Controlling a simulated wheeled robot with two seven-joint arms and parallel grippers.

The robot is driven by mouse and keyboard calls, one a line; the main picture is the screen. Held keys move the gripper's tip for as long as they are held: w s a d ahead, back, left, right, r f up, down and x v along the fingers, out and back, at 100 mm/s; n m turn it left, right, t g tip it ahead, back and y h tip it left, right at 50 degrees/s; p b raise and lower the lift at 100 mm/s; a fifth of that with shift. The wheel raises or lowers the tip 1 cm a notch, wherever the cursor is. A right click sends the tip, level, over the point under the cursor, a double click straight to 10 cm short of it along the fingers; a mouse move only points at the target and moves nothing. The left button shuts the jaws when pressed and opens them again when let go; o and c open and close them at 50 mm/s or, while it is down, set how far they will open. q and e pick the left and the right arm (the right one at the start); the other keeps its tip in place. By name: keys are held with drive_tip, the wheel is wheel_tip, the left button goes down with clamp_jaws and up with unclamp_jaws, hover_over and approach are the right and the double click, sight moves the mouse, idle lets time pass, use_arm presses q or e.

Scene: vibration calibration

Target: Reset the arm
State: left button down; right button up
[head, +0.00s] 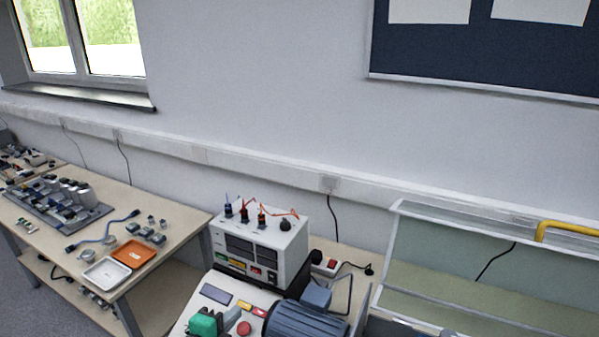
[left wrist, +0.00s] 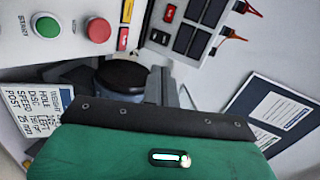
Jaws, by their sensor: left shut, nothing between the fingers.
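My left gripper (head: 206,323) shows as a small green part at the bottom edge of the head view, over the white control console (head: 190,305). In the left wrist view its green and black housing (left wrist: 165,145) fills the lower half. It is shut and holds nothing. Most of the left arm is outside the head view. The console's red button (head: 243,328) is close by; the left wrist view also shows a green start button (left wrist: 47,27). My right gripper is not in view.
A white meter box (head: 262,250) with orange leads stands behind the console. A blue-grey ribbed motor (head: 303,322) is to the right. A glass-sided case (head: 470,270) with a yellow handle (head: 565,229) is farther right. A side table (head: 165,208) holds parts and an orange tray (head: 134,253).

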use_arm(q)
drive_tip(key=s+a+f+n+g+y, duration=0.2)
drive_tip(key=s+f+n+g, duration=0.3)
drive_tip(key=s, duration=0.4)
drive_tip(key=s+a+f+n+g+y, duration=0.15)
drive_tip(key=s+f+n, duration=0.25)
drive_tip(key=s+n, duration=0.4)
drive_tip(key=s+a+f+n+g+y, duration=0.1)
drive_tip(key=s+a+f+n+g, duration=0.1)
drive_tip(key=s+f+n+g, duration=0.5)
wheel_tip(320, 180, down, 29)
drive_tip(key=s+m+t, duration=0.1)
drive_tip(key=s+t, duration=0.1)
drive_tip(key=s, duration=0.1)
drive_tip(key=s+a+f+g, duration=0.1)
drive_tip(key=s+a+f, duration=0.2)
drive_tip(key=s+f, duration=1.5)
drive_tip(key=shift+s+a+f+m, duration=0.15)
drive_tip(key=shift+s+f+m, duration=0.15)
drive_tip(key=shift+f, duration=0.3)
drive_tip(key=shift+w+g+y, duration=0.15)
drive_tip(key=shift+g+y, duration=0.1)
